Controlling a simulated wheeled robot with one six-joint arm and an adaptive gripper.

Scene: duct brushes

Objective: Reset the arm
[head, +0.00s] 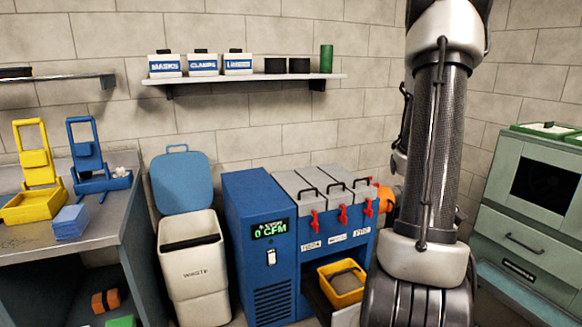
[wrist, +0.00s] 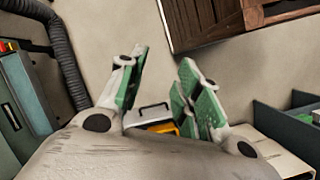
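My gripper (wrist: 160,88) shows in the wrist view with its two green-padded fingers apart. Nothing is held between them; a pale case with a dark handle (wrist: 153,110) and a bit of yellow show beyond the gap, in the background. In the head view my arm (head: 437,150) stands upright at the right of the picture, in front of the wall and the right end of the blue machine. The gripper itself does not show in the head view.
A blue machine (head: 258,285) reads 0 CFM, with a yellow bin (head: 345,294) at its lower right. A white waste bin (head: 193,285), a bench (head: 105,222) with yellow and blue stands, a wall shelf (head: 240,78) and a green cabinet (head: 535,210) surround it.

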